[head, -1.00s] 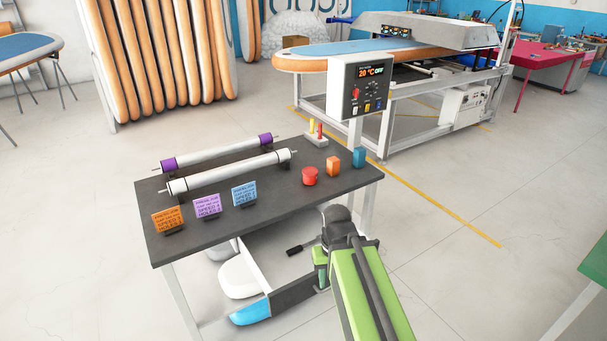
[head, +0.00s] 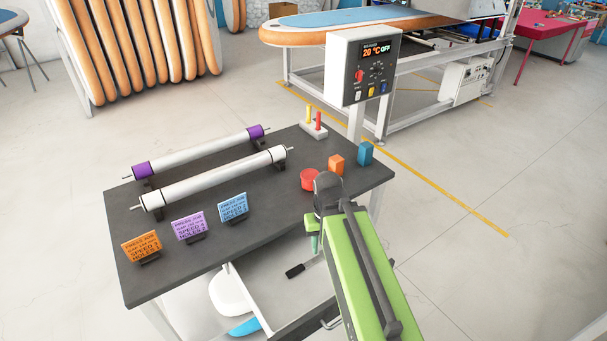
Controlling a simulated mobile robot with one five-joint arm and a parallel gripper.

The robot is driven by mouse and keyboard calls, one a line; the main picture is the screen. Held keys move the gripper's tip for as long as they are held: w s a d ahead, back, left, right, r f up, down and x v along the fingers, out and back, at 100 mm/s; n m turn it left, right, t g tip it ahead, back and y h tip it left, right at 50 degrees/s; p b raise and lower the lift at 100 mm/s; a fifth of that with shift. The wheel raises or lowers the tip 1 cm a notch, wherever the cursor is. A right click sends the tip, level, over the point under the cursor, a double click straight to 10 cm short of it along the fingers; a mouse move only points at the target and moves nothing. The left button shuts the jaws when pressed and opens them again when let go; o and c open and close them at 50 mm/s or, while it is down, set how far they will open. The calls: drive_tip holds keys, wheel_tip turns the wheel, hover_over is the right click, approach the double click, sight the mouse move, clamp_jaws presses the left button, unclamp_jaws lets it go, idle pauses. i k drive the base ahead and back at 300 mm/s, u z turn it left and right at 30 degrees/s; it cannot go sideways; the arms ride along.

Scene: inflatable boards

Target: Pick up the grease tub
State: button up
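A small red round tub (head: 309,180) stands upright on the dark table, near its right front part. It is the only tub-like thing I see and carries no readable label. My arm's dark wrist joint is just to its right and front, and overlaps its right edge in the picture. My gripper (head: 313,242) hangs below that joint, in front of the tub and near the table's front edge. It is small and partly hidden by my green arm, so I cannot tell whether its fingers are apart. Nothing shows held in it.
An orange block (head: 336,165) and a blue block (head: 365,153) stand right of the tub. A holder with yellow and red sticks (head: 314,128) is behind. Two white rollers (head: 215,178) and several cards (head: 190,226) fill the left. A control box (head: 362,65) stands beyond the table.

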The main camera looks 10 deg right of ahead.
sight(307, 176)
drive_tip(key=u, duration=5.45)
drive_tip(key=i, duration=0.15)
drive_tip(key=z, duration=2.4)
drive_tip(key=k, duration=0.15)
drive_tip(key=u, duration=1.4)
drive_tip(key=k, duration=2.4)
drive_tip(key=z, duration=1.15)
